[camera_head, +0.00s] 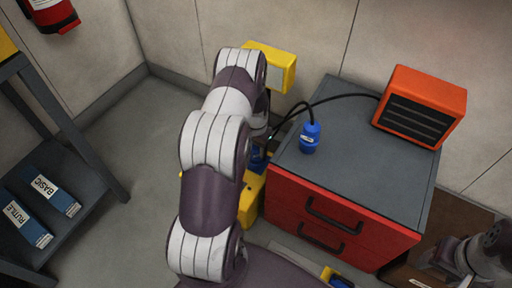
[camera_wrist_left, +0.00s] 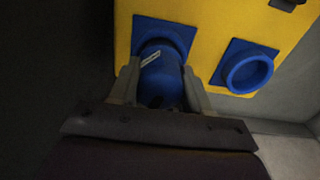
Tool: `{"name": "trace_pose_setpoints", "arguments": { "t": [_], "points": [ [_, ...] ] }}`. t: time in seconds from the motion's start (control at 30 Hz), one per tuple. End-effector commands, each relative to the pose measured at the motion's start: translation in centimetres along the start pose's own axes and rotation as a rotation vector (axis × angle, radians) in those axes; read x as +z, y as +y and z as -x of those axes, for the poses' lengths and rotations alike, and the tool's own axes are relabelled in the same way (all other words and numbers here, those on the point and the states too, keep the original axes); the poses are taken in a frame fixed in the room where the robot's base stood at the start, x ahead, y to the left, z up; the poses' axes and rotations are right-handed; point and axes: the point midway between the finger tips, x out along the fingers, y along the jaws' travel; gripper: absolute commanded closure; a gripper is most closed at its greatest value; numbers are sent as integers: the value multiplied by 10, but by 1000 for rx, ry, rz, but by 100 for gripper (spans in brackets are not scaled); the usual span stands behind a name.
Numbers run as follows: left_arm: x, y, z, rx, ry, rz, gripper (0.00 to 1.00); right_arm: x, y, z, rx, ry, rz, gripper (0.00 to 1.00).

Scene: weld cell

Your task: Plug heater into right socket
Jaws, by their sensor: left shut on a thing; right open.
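The orange heater (camera_head: 420,105) stands on the cabinet, a black cable running left from it. My left gripper (camera_wrist_left: 162,82) is shut on a blue plug (camera_wrist_left: 160,84) with a white label, too small to read. The plug points at the left of two blue sockets (camera_wrist_left: 165,33) on the yellow box (camera_wrist_left: 207,40); I cannot tell how deep it sits. The other socket (camera_wrist_left: 247,70) in that view is empty. In the head view my arm hides this gripper and most of the yellow box (camera_head: 251,200). A second blue plug (camera_head: 310,138) stands on the cabinet. My right gripper (camera_head: 432,262) is open and empty.
The grey-topped red cabinet (camera_head: 350,175) is beside the yellow box. A yellow lamp-like box (camera_head: 278,68) is behind my arm. Black cables cross near the cabinet's left edge; which plug each serves is unclear. A shelf (camera_head: 75,165) holds blue boxes at left.

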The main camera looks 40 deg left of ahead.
Motion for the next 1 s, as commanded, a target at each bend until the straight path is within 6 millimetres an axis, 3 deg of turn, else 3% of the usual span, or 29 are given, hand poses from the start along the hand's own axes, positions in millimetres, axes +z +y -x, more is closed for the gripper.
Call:
{"name": "trace_pose_setpoints", "arguments": {
  "t": [0.13, 0.17, 0.2, 0.53, 1.0],
  "points": [
    [0, 0, -3, 0, 1, 0, 91, 0, 0, -2, 0, 0, 0, 41],
    [0, 0, -3, 0, 1, 0, 46, 0, 0, -2, 0, 0, 0, 41],
    [0, 0, -3, 0, 1, 0, 42, 0, 0, -1, 0, 0, 0, 41],
    [0, 0, 0, 0, -1, 0, 42, 0, 0, 2, 0, 0, 0, 41],
    [0, 0, 52, 0, -1, 0, 42, -6, 0, 50, 0, 0, 0, 41]
  ]
}}
